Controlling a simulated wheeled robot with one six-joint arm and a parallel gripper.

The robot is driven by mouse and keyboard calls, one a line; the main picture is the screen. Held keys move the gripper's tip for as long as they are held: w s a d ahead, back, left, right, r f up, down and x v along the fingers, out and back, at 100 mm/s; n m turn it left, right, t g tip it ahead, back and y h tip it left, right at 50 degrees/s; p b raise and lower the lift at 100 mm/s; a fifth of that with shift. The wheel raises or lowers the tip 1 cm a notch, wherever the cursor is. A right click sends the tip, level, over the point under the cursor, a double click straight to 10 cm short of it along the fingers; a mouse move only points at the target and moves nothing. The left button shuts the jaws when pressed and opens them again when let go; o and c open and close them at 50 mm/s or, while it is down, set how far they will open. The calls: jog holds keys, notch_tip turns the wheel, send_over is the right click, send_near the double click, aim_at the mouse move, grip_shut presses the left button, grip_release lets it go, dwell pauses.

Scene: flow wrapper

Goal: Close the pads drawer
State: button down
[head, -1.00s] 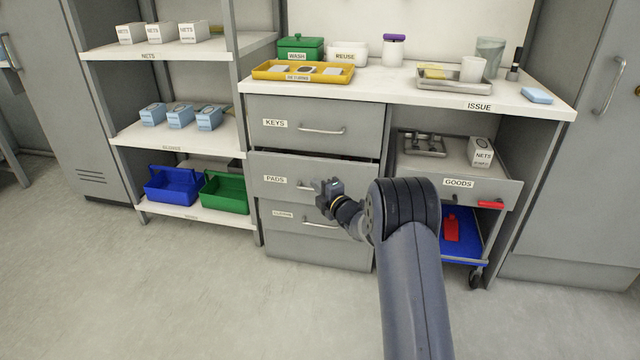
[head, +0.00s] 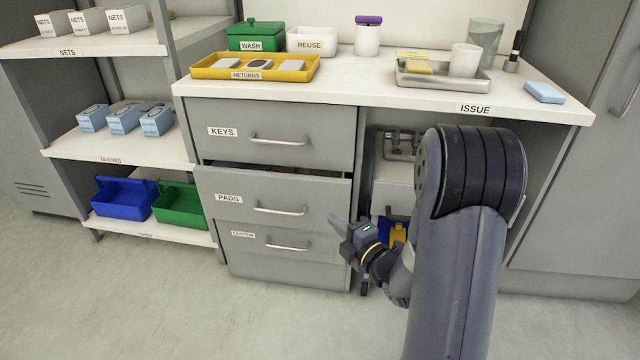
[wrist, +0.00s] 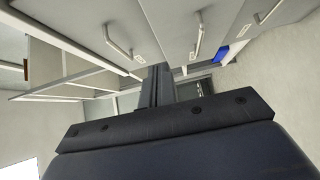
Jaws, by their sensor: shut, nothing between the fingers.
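The pads drawer (head: 240,185) is the middle grey drawer of the cabinet, labelled PADS. Its front stands out a little past the keys drawer (head: 220,112) above, and a dark gap shows along its top edge. Its bar handle (head: 280,209) is in clear view. My gripper (head: 338,226) is shut and empty, to the right of the handle and in front of the cabinet's lower right side. In the wrist view the shut fingers (wrist: 157,85) point toward grey fronts with bar handles; I cannot tell which drawer each belongs to.
A lower drawer (head: 255,265) with a handle sits beneath. The countertop (head: 360,88) holds a yellow tray (head: 215,68) and a metal tray (head: 425,82). Shelves with blue and green bins stand left. My arm hides much of the right bay. The floor in front is clear.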

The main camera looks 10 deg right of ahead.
jog(key=b, duration=0.2)
send_near(308, 183)
jog(key=a, duration=0.4)
jog(key=w, duration=0.2)
jog(key=w+d+b, duration=0.1)
jog(key=w, duration=0.1)
jog(key=shift+w+f, duration=0.15)
jog(key=shift+f, duration=0.05)
jog(key=shift+w+d+r, duration=0.1)
jog(key=shift+w+d, duration=0.05)
jog(key=shift+w, duration=0.4)
jog(key=shift+w, duration=0.1)
